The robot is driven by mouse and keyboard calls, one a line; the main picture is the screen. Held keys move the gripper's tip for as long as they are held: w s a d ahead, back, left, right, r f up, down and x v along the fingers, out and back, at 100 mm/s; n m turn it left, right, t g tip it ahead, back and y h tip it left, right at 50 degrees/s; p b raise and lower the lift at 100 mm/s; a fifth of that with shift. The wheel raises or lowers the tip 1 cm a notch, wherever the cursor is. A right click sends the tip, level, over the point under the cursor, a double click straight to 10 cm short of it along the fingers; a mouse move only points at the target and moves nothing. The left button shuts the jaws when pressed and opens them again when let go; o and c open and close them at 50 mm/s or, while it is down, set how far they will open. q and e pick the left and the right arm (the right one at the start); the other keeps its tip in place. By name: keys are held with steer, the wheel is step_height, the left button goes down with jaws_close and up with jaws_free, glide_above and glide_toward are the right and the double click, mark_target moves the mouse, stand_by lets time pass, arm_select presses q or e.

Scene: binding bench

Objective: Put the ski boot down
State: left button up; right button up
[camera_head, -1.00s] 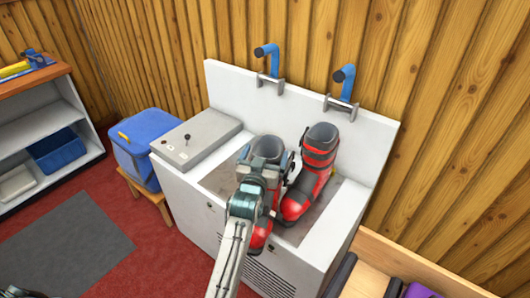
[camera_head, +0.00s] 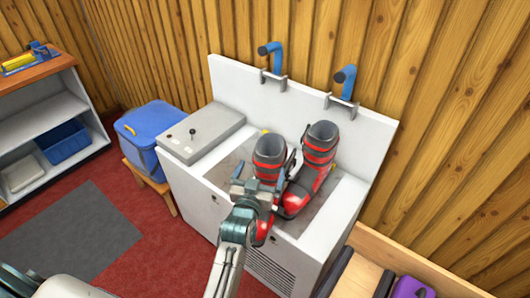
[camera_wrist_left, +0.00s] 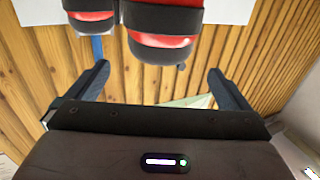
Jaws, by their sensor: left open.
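Two red and black ski boots with grey cuffs stand side by side in the recessed top of the white bench (camera_head: 355,203). The left boot (camera_head: 269,153) is partly hidden by my left gripper (camera_head: 262,184); the right boot (camera_head: 318,152) leans slightly and shows more fully. My left gripper is open, on the near side of the left boot, with nothing between its fingers. In the left wrist view, the open fingers (camera_wrist_left: 158,72) sit apart, with a red and black boot part (camera_wrist_left: 160,45) beyond them. Contact between fingers and boot cannot be told. My right gripper is not seen.
Two blue-handled clamps (camera_head: 345,88) are on the bench's back panel. A grey control box (camera_head: 200,130) sits on its left end. A blue bin (camera_head: 148,135) stands on a stool to the left.

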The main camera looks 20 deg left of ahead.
arm_select(q)
steer(key=s+p, duration=0.2)
steer(key=s, duration=0.1)
steer(key=shift+s+d, duration=0.1)
steer(key=shift+s, duration=0.25)
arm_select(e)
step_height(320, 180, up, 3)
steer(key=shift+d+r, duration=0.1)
